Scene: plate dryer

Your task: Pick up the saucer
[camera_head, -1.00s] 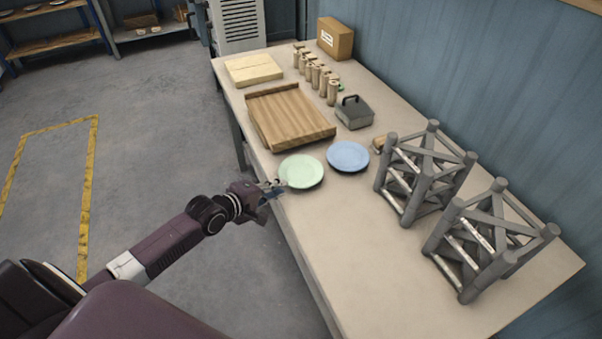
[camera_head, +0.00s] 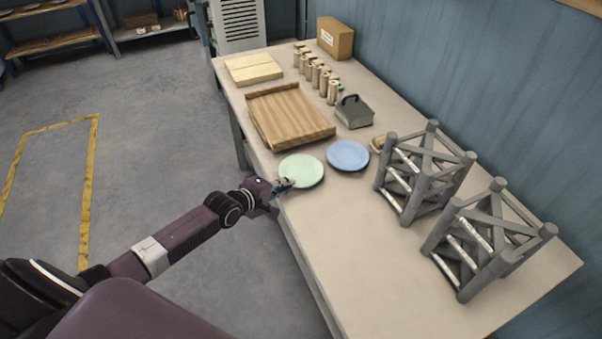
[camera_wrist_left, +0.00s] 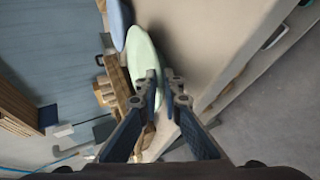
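A pale green saucer (camera_head: 302,170) lies flat near the table's left edge. A light blue saucer (camera_head: 348,155) lies just to its right, apart from it. My left gripper (camera_head: 287,184) is at the green saucer's near left rim. In the left wrist view, its two fingers (camera_wrist_left: 164,76) stand with a narrow gap between the tips. The green saucer (camera_wrist_left: 140,52) is seen steeply from the side there, with its rim at the gap; whether a finger touches it cannot be told. The blue saucer (camera_wrist_left: 116,20) is beyond. My right gripper is not in view.
A wooden ribbed tray (camera_head: 290,116) lies behind the green saucer. A dark box with a handle (camera_head: 354,111) and a small brown object (camera_head: 378,144) stand behind the blue one. Two grey frame racks (camera_head: 424,172) (camera_head: 488,240) stand at right. The table's (camera_head: 340,255) front is bare.

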